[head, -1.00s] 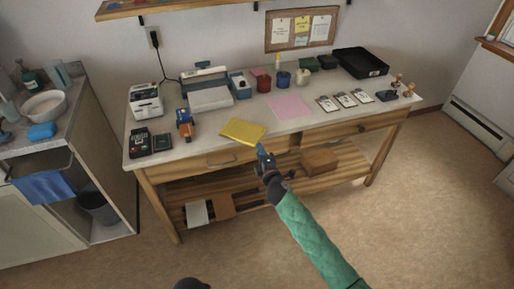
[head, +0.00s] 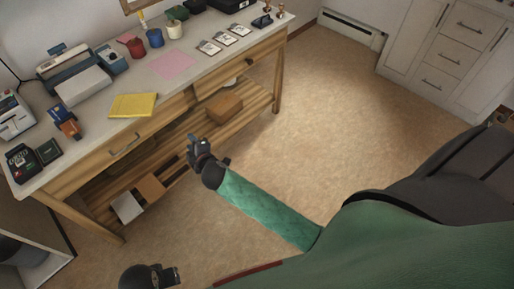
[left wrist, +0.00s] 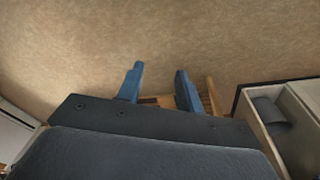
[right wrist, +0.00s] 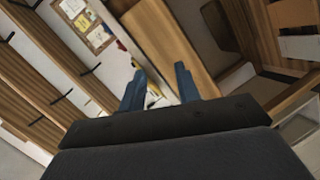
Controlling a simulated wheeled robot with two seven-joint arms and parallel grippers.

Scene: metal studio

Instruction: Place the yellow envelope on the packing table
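The yellow envelope (head: 133,105) lies flat on the packing table (head: 205,78), close to its front edge, left of a pink sheet. My right gripper (head: 193,140) is in front of the table, right of and below the envelope in the head view, and apart from it. In the right wrist view its blue fingers (right wrist: 160,80) stand apart, so it is open; a small yellow patch shows between them, but I cannot tell what it is. My left gripper (left wrist: 158,82) is open and empty, its fingers apart over the floor; a dark part of that arm shows at the bottom of the head view.
On the table are a pink sheet (head: 172,64), a blue cup (head: 155,38), a red cup (head: 136,47), several cards and a card terminal (head: 22,160). A cardboard box (head: 223,107) sits on the lower shelf. The floor to the right is clear.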

